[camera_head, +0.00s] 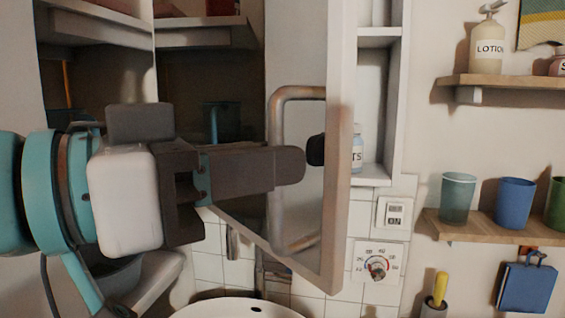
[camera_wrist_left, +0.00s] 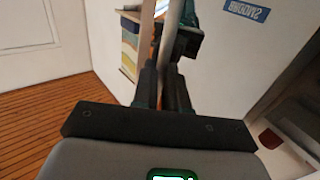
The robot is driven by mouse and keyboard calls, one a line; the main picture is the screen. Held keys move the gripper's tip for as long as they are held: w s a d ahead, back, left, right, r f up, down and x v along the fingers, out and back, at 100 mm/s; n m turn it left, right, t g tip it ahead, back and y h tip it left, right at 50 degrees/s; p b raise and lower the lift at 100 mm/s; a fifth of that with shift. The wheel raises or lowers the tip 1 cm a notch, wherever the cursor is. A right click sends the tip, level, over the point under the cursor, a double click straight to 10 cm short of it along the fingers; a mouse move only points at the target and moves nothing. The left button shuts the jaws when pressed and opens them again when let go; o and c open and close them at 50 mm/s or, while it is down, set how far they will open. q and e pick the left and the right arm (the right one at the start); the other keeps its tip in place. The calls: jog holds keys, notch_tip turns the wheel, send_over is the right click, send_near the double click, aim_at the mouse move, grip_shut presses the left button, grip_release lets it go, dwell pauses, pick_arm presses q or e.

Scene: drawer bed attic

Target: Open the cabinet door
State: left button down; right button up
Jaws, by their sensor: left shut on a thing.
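The cabinet door (camera_head: 339,215) stands ajar, its free edge turned toward me. Its dark face looks mirrored, with shelves showing in it. A loop-shaped metal handle (camera_head: 275,228) stands on its face near that edge. My left gripper (camera_head: 305,158) reaches across from the left and is shut on the handle's upright bar; the bar is partly hidden behind the fingers. In the left wrist view a pale upright bar (camera_wrist_left: 171,30) runs between the dark fingers. My right gripper is in neither view.
White cabinet shelves (camera_head: 380,110) with a labelled bottle (camera_head: 357,148) show right of the door. A white basin (camera_head: 225,308) lies below. Wall shelves at right hold a lotion bottle (camera_head: 488,48) and cups (camera_head: 515,203). A dial (camera_head: 377,268) is on the tiled wall.

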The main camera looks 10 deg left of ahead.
pick_arm(q)
jog(key=w+a+b+v, duration=0.1)
jog(key=b+v, duration=0.3)
jog(key=v, duration=1)
jog(key=shift+a+r+b, duration=0.25)
jog(key=shift+a+b, duration=0.05)
jog(key=shift+a, duration=0.1)
jog(key=c, duration=1.3)
grip_release()
jog(key=shift+c, duration=0.2)
jog(key=shift+o, duration=0.9)
jog(key=shift+w+a+f, duration=0.15)
jog(key=shift+w+f, duration=0.05)
jog(key=shift+w, duration=0.2)
notch_tip(320, 180, up, 20)
jog(key=p, duration=1.4)
jog(key=shift+s, duration=0.4)
